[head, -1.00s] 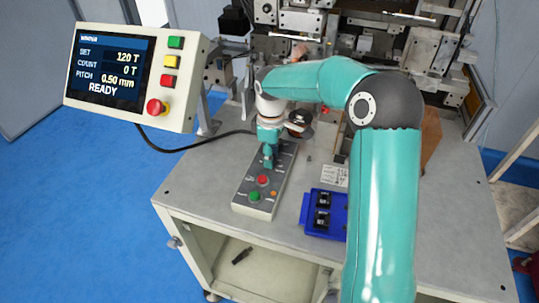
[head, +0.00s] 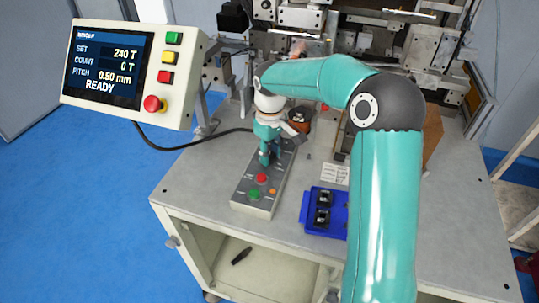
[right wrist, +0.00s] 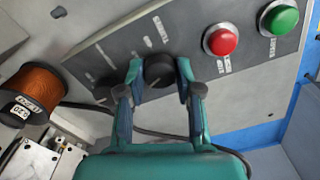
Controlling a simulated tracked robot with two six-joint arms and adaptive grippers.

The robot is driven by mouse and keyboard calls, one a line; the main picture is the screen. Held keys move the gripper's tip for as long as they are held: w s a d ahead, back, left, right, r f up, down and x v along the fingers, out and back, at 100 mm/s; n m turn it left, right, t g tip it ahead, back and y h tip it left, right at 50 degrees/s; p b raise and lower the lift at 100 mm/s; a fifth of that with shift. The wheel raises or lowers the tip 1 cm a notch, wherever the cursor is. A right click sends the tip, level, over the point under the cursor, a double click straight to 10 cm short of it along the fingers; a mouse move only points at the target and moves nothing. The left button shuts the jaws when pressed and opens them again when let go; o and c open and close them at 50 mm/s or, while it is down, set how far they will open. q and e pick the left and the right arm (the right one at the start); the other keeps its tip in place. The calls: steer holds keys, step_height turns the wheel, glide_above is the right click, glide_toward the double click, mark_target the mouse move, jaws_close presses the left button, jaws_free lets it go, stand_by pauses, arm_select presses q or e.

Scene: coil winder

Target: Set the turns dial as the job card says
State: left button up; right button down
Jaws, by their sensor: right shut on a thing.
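The turns dial is a black knob (right wrist: 158,70) on the grey control box (head: 240,198), and it shows between my fingers in the right wrist view. My right gripper (right wrist: 160,82) is shut on it; in the head view the gripper (head: 265,158) covers the knob. The winder's screen (head: 107,63) reads SET 240 T, COUNT 0 T, PITCH 0.50 mm, READY. A small white card (head: 335,173) lies on the table behind the blue tray; its print is too small to read. My left gripper is not in view.
A red button (right wrist: 221,40) and a green button (right wrist: 280,18) sit on the same box. A copper wire spool (right wrist: 40,85) stands beside it. The blue tray (head: 308,222) holds black parts. The front right of the table (head: 440,240) is clear.

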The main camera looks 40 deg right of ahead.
steer(key=m, duration=0.4)
steer(key=shift+b, duration=0.4)
steer(key=c, duration=0.8)
jaws_free()
steer(key=shift+o, duration=0.2)
steer(key=shift+r, duration=0.1)
step_height(320, 180, up, 12)
